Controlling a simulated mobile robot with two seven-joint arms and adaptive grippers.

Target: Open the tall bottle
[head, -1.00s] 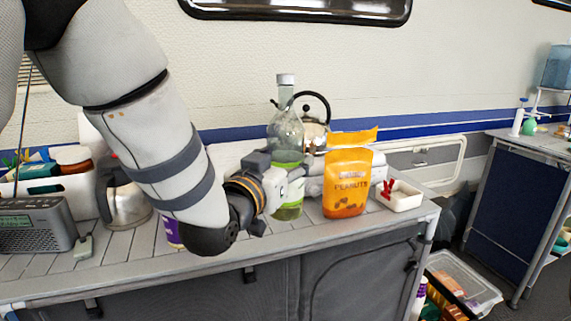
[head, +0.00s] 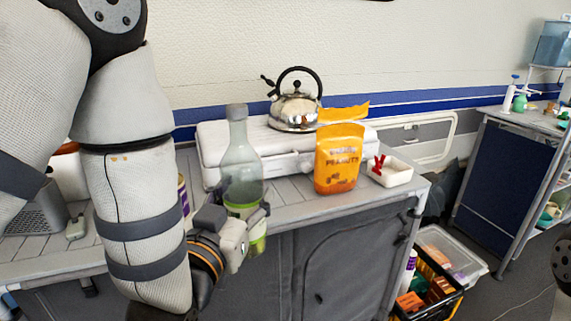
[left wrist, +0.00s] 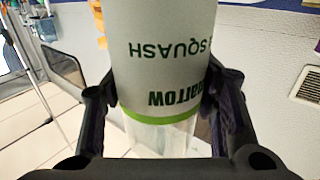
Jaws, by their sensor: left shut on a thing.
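The tall bottle (head: 242,170) is clear with a grey cap (head: 237,111) on its neck and a green-edged label low down. It stands upright in the head view, overlapping the counter's front edge. My left gripper (head: 243,222) is shut around its lower, labelled part. In the left wrist view the bottle (left wrist: 160,50) sits between both fingers, and its label reads "SQUASH" upside down. My right gripper is not in view.
The counter (head: 290,207) holds an orange peanuts pouch (head: 338,160), a white tray with red items (head: 391,172), and a steel kettle (head: 295,110) on a white stove (head: 211,140). Crates (head: 450,250) sit on the floor at right.

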